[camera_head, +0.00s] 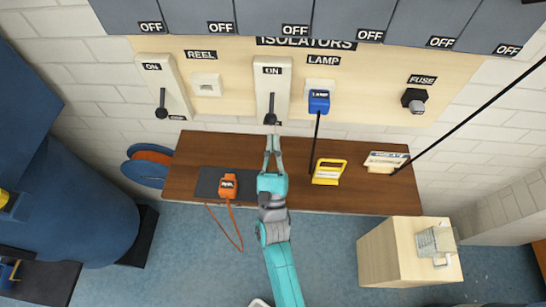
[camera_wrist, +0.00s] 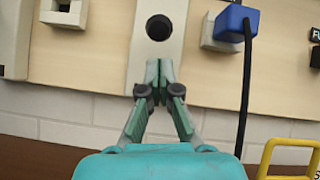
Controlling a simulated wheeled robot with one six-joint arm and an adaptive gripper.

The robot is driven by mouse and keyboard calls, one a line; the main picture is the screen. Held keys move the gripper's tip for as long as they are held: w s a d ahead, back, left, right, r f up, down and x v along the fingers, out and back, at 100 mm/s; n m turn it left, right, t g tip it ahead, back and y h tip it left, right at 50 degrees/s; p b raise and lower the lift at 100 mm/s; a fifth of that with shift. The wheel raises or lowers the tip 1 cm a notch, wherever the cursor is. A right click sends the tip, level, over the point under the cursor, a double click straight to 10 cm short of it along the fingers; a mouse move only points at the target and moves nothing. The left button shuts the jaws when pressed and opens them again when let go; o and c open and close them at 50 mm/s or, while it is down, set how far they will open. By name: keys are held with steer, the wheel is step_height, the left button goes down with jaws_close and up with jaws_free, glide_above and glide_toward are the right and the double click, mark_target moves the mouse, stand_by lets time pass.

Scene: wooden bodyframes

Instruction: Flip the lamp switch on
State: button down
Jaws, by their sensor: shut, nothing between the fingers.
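A pale lever switch (camera_head: 272,82) with an ON label at its top is mounted on the wooden board, left of the LAMP label. Its dark handle (camera_head: 270,118) hangs down, with the knob at the lower end. The wrist view shows the round dark knob (camera_wrist: 158,27) just beyond my fingertips. My gripper (camera_head: 273,138) is shut and empty, pointing up at the board just below the knob. I cannot tell whether it touches. In the wrist view my gripper (camera_wrist: 159,67) overlaps the switch plate's lower edge. A blue LAMP plug (camera_head: 319,101) sits in the socket to the right.
A similar lever switch (camera_head: 163,85) is at the left, its handle down. A REEL socket (camera_head: 206,84) lies between the switches. A cable hangs right of my gripper.

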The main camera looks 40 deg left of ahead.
mark_target(271, 108)
steer(key=x, duration=0.3)
steer(key=shift+r, duration=0.15)
stand_by(0.5)
